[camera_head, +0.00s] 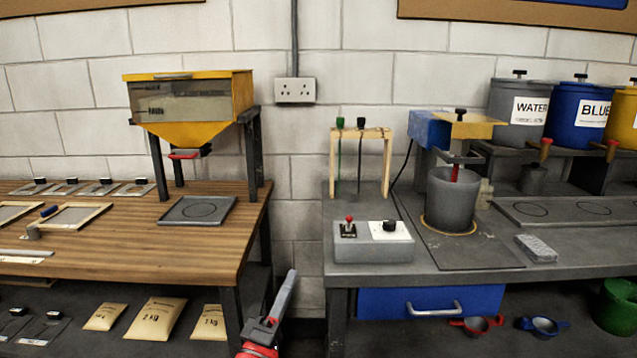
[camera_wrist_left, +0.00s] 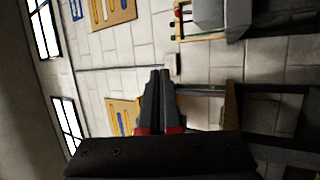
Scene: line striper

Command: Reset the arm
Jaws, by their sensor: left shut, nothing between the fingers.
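My left gripper (camera_head: 288,280) shows at the bottom of the head view, in the gap between the wooden bench and the grey bench. Its fingers are together, point upward and hold nothing. In the left wrist view the same gripper (camera_wrist_left: 160,76) shows with its two dark fingers side by side, red at their bases, with nothing between them. Part of the left arm below it is cut off by the frame's lower edge. My right gripper is in neither view.
The wooden bench (camera_head: 150,232) carries a yellow hopper (camera_head: 190,132). The grey bench (camera_head: 470,260) carries a control box (camera_head: 374,251) and a grey pot (camera_head: 452,203) under a mixer. A blue drawer (camera_head: 410,311) is right of the gripper. Bench edges flank it closely.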

